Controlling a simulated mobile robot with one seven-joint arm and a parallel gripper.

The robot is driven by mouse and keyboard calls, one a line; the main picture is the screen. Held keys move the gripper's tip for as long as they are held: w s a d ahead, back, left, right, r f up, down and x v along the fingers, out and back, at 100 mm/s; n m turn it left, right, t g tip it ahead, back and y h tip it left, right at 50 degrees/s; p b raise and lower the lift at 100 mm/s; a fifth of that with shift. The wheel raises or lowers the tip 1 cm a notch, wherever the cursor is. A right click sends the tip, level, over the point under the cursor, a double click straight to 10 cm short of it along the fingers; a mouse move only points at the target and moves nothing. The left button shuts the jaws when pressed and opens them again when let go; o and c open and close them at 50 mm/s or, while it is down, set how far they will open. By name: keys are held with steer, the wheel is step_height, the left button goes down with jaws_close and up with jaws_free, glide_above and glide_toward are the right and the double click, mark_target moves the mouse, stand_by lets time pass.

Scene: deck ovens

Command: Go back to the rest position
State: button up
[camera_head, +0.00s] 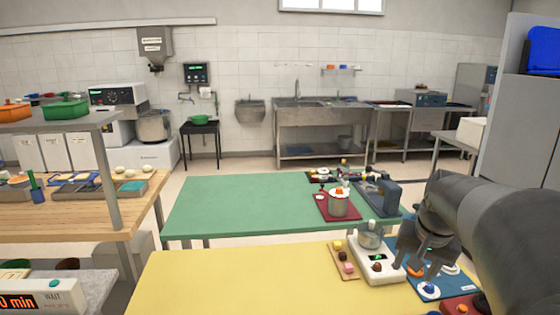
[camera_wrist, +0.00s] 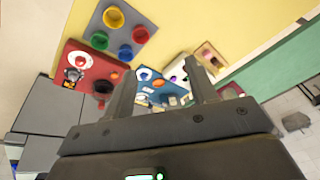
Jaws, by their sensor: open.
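My gripper (camera_head: 420,274) hangs from my grey arm at the right of the head view, fingers pointing down over the right end of the yellow table (camera_head: 230,285). It is beside the white scale-like device (camera_head: 378,262) and over the blue mat (camera_head: 428,286). In the wrist view my gripper (camera_wrist: 164,82) shows two fingers apart with nothing held between them. The blue mat (camera_wrist: 152,78), with a white plate and small items, lies beyond the fingers. Whether the fingers touch anything cannot be told.
A wooden board (camera_head: 343,262) with small pieces lies left of the device. The green table (camera_head: 240,203) behind bears a red tray (camera_head: 325,208) with a metal pot and a dark grey machine (camera_head: 384,194). In the wrist view, coloured cups stand on a grey tray (camera_wrist: 138,14) near a red mat (camera_wrist: 84,58).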

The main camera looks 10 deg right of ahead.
steer(key=s+a+f+n+t, duration=0.1)
steer(key=s+a+n, duration=0.2)
steer(key=s+a, duration=0.3)
steer(key=s+a+f+n+t, duration=0.1)
steer(key=s+a+n, duration=0.2)
steer(key=s+a, duration=0.4)
steer(key=a, duration=0.6)
steer(key=shift+a+n+t, duration=0.25)
steer(key=shift+n+t, duration=0.05)
steer(key=shift+n, duration=0.1)
stand_by(1.1)
